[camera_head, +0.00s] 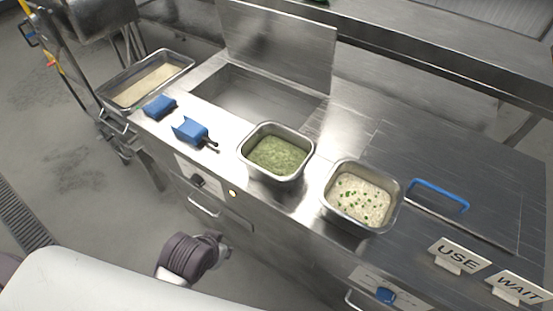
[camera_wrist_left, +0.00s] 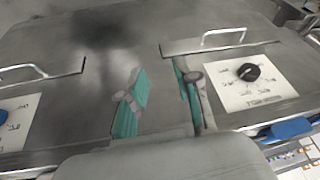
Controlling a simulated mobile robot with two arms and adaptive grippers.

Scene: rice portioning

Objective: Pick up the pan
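A steel pan of green food (camera_head: 243,152) stands on the counter near the middle of the head view. A second steel pan (camera_head: 329,207) with pale rice and green bits stands to its right, close to the front edge. A shallow steel tray (camera_head: 103,93) with a pale layer is at the far left. Which one is meant by the pan, I cannot tell. My left gripper (camera_wrist_left: 162,90) is open and empty in the left wrist view, its teal fingers apart before the steel cabinet front. No pan shows between them. My right gripper is not in view.
A blue scoop (camera_head: 193,131) and a blue block (camera_head: 159,106) lie left of the pans. A raised steel lid (camera_head: 278,45) stands behind an open well. A blue handle (camera_head: 438,192) and USE (camera_head: 459,254) and WAIT (camera_head: 519,287) signs are at right. A knob (camera_wrist_left: 248,72) and drawer handle (camera_wrist_left: 222,38) protrude from the front.

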